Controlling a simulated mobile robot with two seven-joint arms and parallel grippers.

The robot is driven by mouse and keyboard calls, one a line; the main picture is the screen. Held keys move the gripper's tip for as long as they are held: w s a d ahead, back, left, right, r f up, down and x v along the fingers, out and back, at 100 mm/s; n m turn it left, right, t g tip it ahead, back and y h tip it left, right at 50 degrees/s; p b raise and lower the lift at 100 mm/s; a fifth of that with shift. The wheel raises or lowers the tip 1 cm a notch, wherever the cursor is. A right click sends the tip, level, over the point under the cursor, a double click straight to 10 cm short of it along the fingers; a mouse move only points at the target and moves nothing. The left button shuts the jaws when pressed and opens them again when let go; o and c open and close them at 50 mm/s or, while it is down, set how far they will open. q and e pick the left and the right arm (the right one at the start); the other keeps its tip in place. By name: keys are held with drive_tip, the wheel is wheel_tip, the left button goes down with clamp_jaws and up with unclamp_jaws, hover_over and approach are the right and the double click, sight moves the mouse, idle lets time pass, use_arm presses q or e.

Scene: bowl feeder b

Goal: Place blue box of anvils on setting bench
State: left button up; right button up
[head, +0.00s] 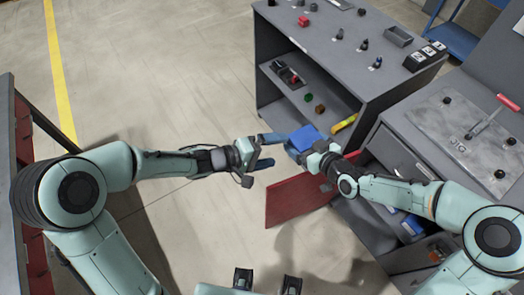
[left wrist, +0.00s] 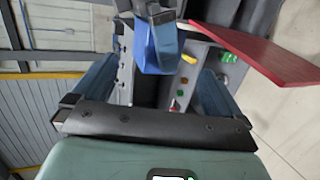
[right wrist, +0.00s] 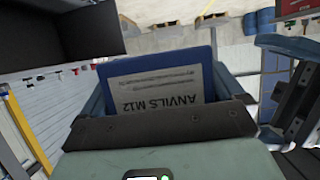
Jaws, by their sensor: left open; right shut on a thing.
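The blue box (head: 305,138) is in my right gripper (head: 303,149), held in the air in front of the grey bench's open shelves. In the right wrist view the box (right wrist: 165,75) fills the space between the fingers, and its label reads "ANVILS M12" upside down. My left gripper (head: 269,151) is open and empty, just left of the box. In the left wrist view the box (left wrist: 155,48) shows ahead, beyond the open fingers. I cannot tell which of the two grey benches is the setting bench.
A grey bench (head: 275,20) bears several small parts and a tray on top, with shelves below. Another grey bench (head: 400,125) at the right bears a plate marked "JIG" and a red-handled lever (head: 492,117). A red door panel (head: 295,200) stands out below my right gripper. Open floor lies left.

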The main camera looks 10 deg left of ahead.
sight(297, 147)
use_arm(q)
drive_tip(key=x, duration=0.8)
drive_tip(key=shift+w+d+f, duration=0.15)
drive_tip(key=shift+d, duration=0.15)
drive_tip(key=c, duration=1.2)
drive_tip(key=shift+c, duration=1.2)
use_arm(e)
drive_tip(key=o, duration=0.9)
drive_tip(key=shift+r, duration=0.1)
